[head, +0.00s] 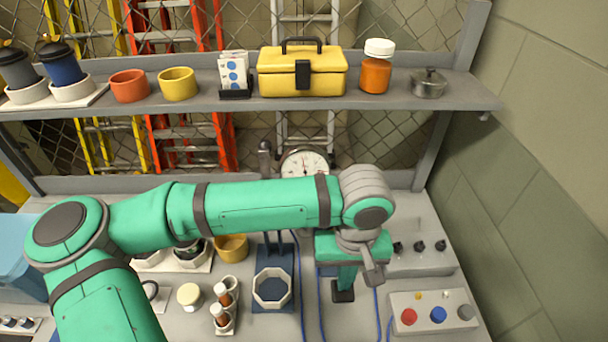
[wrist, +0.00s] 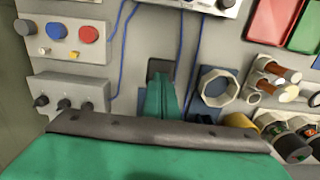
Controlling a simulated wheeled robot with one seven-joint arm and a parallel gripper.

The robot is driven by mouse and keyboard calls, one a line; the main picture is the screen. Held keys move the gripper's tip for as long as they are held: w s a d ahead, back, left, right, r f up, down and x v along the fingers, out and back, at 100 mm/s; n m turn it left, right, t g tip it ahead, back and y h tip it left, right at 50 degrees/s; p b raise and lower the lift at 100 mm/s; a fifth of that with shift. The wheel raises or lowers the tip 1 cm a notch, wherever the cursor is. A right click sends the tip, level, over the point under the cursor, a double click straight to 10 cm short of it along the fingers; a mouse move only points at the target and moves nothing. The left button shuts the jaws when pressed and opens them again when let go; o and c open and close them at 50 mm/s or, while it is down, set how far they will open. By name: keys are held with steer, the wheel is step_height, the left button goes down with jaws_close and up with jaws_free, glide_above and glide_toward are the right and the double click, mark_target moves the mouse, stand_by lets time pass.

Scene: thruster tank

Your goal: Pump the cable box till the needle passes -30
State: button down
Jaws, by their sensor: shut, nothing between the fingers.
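The round white dial gauge (head: 304,164) stands behind my arm in the head view. Its lower part is hidden, and its needle is too small to read. My green gripper (head: 345,279) points down, shut and empty, over a small dark square pad (head: 343,293) on the bench. In the wrist view, the gripper's fingers (wrist: 161,97) are together, just beside the dark pad (wrist: 160,67); contact cannot be told. Blue cables run on both sides of it. I cannot tell which unit is the cable box.
A box with black knobs (head: 437,262) and a box with red, blue and grey buttons (head: 433,314) stand at right. An octagonal container (head: 272,300) and brown bottles (head: 220,316) stand left of my gripper. A loaded shelf (head: 210,101) crosses behind, above my arm.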

step_height(320, 180, up, 13)
steer(key=shift+a, duration=0.15)
stand_by(0.5)
steer(key=shift+d, duration=0.2)
steer(key=shift+w+a+f, duration=0.1)
steer(key=shift+f, duration=6.45)
step_height(320, 180, up, 13)
